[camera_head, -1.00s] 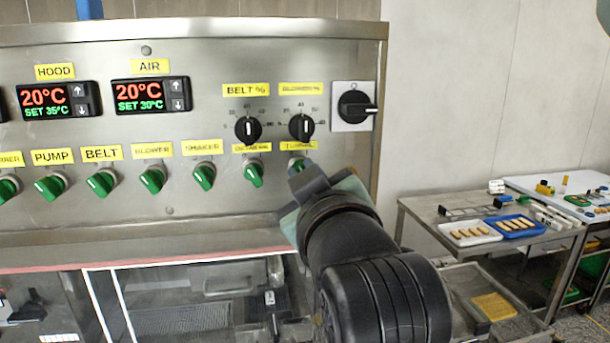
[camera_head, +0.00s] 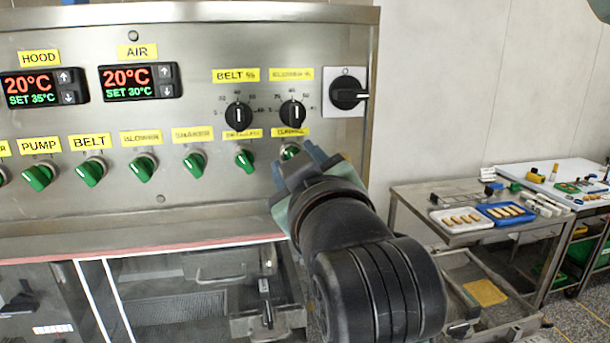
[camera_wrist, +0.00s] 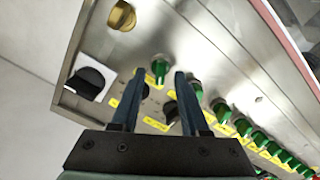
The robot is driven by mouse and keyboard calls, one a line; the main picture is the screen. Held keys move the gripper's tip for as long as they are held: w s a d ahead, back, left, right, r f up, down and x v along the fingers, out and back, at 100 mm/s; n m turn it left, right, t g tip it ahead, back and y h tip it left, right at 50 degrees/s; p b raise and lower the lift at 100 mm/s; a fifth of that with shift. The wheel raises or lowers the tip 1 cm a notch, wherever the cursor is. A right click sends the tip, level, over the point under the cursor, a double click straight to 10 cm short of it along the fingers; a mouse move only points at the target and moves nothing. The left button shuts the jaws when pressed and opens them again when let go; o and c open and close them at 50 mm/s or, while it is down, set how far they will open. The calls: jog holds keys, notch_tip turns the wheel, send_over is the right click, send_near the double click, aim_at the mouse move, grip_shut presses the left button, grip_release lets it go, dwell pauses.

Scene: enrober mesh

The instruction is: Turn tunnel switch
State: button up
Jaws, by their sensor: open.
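The tunnel switch (camera_head: 290,151) is a green knob at the right end of the switch row, under the yellow tunnel label (camera_head: 291,132). My gripper (camera_head: 297,162) is in front of it and hides its lower part in the head view. In the wrist view my gripper (camera_wrist: 160,73) is open, with one finger on either side of the green tunnel switch (camera_wrist: 160,66) in the picture. Nothing is held. I cannot tell whether a finger touches the knob. Its handle angle is mostly hidden in the head view.
Another green switch (camera_head: 245,159) sits close on the left. Two black dials (camera_head: 292,114) are above, and a black rotary switch (camera_head: 347,94) on a white plate is at upper right. A cart with trays (camera_head: 460,219) stands right.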

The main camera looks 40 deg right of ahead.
jog(key=b+v, duration=0.9)
jog(key=v, duration=0.3)
jog(key=shift+s+b, duration=0.3)
jog(key=shift+b, duration=0.05)
jog(key=shift+a, duration=0.1)
jog(key=w+a+r+t+y, duration=0.35)
jog(key=w+a+t, duration=0.4)
jog(key=a, duration=0.45)
jog(key=s+a+r+t+y, duration=0.2)
jog(key=a+t+y, duration=0.2)
jog(key=a, duration=0.7)
jog(key=shift+a+t+y, duration=0.2)
jog(key=shift+t+y, duration=0.15)
jog(key=shift+y, duration=0.7)
